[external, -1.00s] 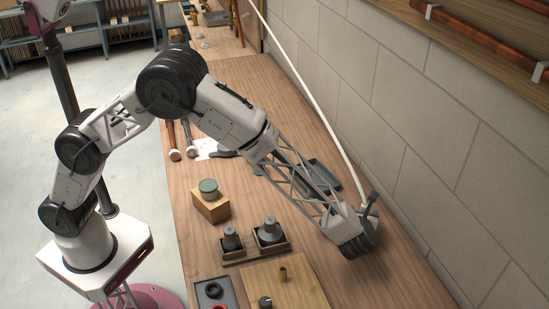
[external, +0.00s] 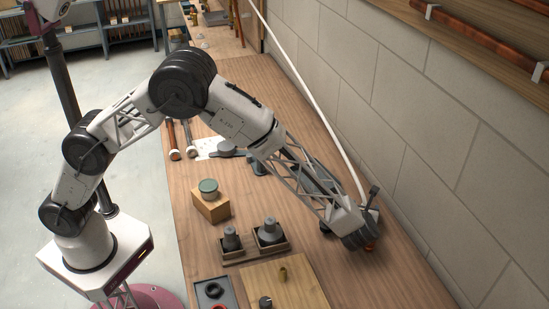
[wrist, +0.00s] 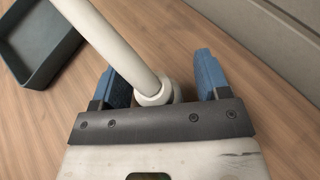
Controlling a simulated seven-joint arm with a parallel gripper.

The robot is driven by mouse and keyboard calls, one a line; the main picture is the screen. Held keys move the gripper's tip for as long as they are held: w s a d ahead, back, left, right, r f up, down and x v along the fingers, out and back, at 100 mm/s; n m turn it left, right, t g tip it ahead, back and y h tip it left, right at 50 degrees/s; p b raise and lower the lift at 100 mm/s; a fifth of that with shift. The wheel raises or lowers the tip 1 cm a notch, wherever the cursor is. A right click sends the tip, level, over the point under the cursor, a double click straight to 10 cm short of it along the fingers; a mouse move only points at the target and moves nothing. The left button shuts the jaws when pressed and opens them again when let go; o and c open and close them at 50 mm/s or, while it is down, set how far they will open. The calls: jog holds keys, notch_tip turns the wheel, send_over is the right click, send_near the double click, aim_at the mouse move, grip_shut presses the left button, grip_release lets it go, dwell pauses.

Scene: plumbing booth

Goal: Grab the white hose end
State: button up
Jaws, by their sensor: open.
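The white hose (external: 318,92) slants down along the wall in the external view, and its lower end is hidden behind my wrist. In the wrist view the white hose (wrist: 112,40) comes in from the top left and ends in a thicker white collar (wrist: 156,93). My gripper (wrist: 163,76) is open, with one blue finger on each side of the collar. A gap shows on both sides, wider on the right, so neither finger appears to touch it. The tip beyond the collar is partly hidden by the gripper's dark front bar.
A dark tray (wrist: 38,48) lies to the left of the hose on the wooden bench. A tile wall (external: 400,150) stands close on the right. Dark fittings in small wooden holders (external: 268,240), a wooden block (external: 211,206) and a board (external: 300,285) stand nearer the front.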

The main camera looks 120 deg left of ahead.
jog(key=shift+c, duration=0.5)
jog(key=c, duration=0.9)
jog(key=shift+r, duration=0.15)
jog(key=shift+r, duration=4.85)
